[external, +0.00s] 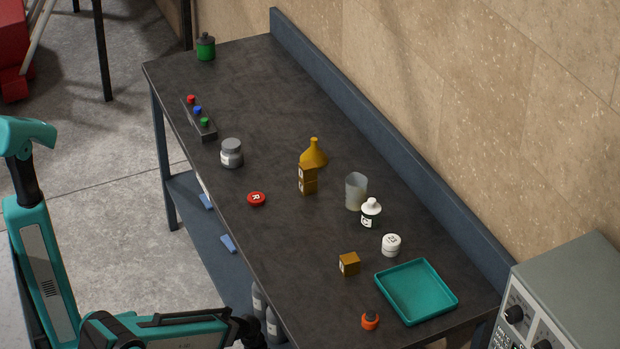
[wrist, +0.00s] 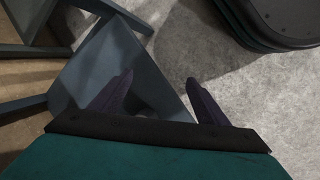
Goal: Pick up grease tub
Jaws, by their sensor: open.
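A small white lidded tub (external: 391,245) with a dark-marked label stands upright on the dark workbench (external: 270,250), near the teal tray; it looks like the grease tub. A grey lidded jar (external: 231,153) with a pale label stands farther up the bench, so I cannot be fully sure which is meant. My gripper (wrist: 159,77) is open and empty in the wrist view, its two dark fingers apart over a blue-grey shelf and the floor. In the external view my gripper (external: 250,331) is at the bench's left side, well away from the white tub.
A white-capped bottle (external: 371,214), a translucent cup (external: 355,192) and an ochre box (external: 349,264) stand around the tub. A teal tray (external: 405,316) and an orange-based item (external: 370,321) are nearer. A red disc (external: 256,199) lies left. The bench middle has free room.

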